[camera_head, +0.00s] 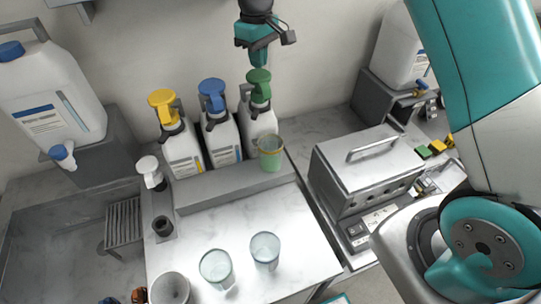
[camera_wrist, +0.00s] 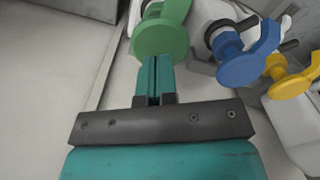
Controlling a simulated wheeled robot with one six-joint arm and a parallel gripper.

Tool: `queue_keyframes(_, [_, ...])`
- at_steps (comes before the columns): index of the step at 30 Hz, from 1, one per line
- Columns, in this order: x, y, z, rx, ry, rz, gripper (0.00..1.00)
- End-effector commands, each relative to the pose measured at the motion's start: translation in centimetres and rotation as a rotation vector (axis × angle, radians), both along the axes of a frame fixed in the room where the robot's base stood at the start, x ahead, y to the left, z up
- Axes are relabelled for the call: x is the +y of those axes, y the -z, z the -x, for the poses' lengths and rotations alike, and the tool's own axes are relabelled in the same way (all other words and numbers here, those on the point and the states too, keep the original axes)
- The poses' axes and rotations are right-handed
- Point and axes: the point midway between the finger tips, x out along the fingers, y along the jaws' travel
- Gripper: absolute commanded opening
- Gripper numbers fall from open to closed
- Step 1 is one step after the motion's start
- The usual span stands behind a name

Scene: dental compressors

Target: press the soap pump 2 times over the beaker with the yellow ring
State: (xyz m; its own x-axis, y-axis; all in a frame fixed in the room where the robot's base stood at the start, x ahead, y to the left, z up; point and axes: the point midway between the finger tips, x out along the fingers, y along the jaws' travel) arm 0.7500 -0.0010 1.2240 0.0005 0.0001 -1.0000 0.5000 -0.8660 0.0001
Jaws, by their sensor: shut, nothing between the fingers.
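Three white soap bottles stand in a row on a raised ledge, with a yellow pump (camera_head: 163,105), a blue pump (camera_head: 212,95) and a green pump (camera_head: 259,82). A beaker with a yellow ring (camera_head: 270,152) stands in front of the green-pump bottle, and its lower part looks green. My gripper (camera_head: 258,62) is shut and empty, pointing down just above the green pump; I cannot tell whether they touch. In the wrist view the fingertips (camera_wrist: 155,58) show right by the green pump head (camera_wrist: 160,36), with the blue pump (camera_wrist: 240,62) and yellow pump (camera_wrist: 291,74) to the right.
A grey metal box with a handle (camera_head: 365,160) is at right. A large white canister (camera_head: 50,95) stands at left above a sink (camera_head: 60,245).

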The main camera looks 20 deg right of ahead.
Motion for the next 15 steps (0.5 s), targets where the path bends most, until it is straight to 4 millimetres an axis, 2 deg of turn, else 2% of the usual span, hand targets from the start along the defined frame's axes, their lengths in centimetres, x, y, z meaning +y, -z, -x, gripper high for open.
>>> queue_keyframes(15, [0.0,1.9,0.0,0.001,0.000,0.000,0.00])
